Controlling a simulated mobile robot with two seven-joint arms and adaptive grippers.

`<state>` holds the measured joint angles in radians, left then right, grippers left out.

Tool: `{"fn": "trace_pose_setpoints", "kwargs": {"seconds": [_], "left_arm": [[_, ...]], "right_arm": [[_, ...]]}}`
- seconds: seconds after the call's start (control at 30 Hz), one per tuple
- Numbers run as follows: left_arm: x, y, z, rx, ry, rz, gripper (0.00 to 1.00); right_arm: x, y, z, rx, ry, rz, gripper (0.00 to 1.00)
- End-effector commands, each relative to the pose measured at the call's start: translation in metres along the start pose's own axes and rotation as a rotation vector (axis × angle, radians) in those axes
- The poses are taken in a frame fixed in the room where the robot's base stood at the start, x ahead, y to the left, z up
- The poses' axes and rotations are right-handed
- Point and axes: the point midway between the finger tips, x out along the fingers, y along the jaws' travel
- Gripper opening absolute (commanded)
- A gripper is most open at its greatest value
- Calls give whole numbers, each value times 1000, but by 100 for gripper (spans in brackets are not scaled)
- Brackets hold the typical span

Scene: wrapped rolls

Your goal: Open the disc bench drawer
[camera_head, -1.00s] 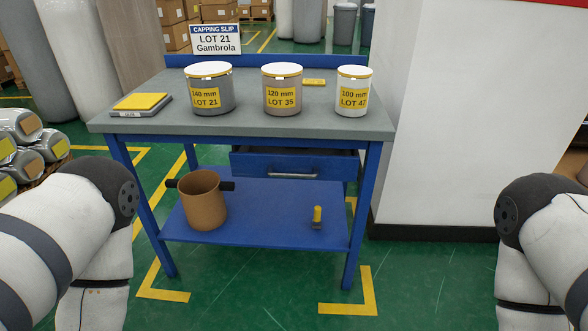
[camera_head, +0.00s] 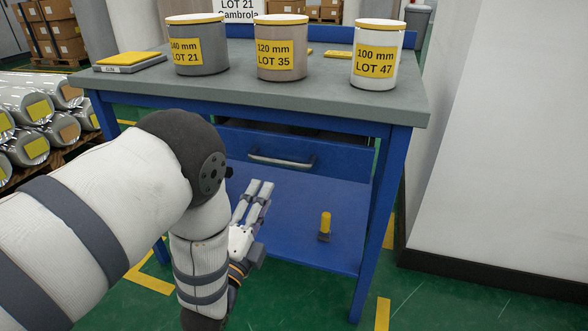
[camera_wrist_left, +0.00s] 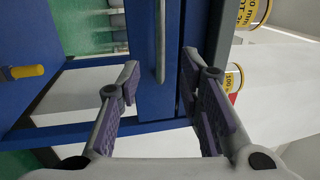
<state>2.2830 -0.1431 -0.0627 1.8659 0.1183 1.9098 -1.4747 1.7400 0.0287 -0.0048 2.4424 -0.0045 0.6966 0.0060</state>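The blue disc bench drawer (camera_head: 340,162) sits under the grey bench top (camera_head: 330,98); a dark gap shows above its front, and I cannot tell how far out it stands. Its pale bar handle (camera_head: 282,162) is on the front. My left gripper (camera_head: 256,191) is open and empty, below and in front of the handle, fingers pointing toward it. In the left wrist view, the handle (camera_wrist_left: 160,50) lies beyond and between the spread fingers (camera_wrist_left: 163,85), apart from them. My right gripper is not in view.
Three lidded tubs, grey (camera_head: 197,50), brown (camera_head: 281,52) and white (camera_head: 377,60), stand on the bench top. A yellow-handled tool (camera_head: 325,225) stands on the blue lower shelf (camera_head: 300,235). A white wall (camera_head: 510,150) is at right. Wrapped rolls (camera_head: 40,115) lie at left.

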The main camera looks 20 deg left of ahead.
Motion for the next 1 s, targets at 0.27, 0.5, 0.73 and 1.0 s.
{"fn": "trace_pose_setpoints", "kwargs": {"seconds": [0.27,0.5,0.73,1.0], "left_arm": [[65,-1,1,-3,-1,-2,33],[108,0,0,-3,0,2,33],[115,0,0,-4,0,5,33],[115,0,0,-4,0,5,0]], "right_arm": [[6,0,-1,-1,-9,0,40],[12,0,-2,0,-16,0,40],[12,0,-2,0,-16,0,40],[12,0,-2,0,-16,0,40]]}}
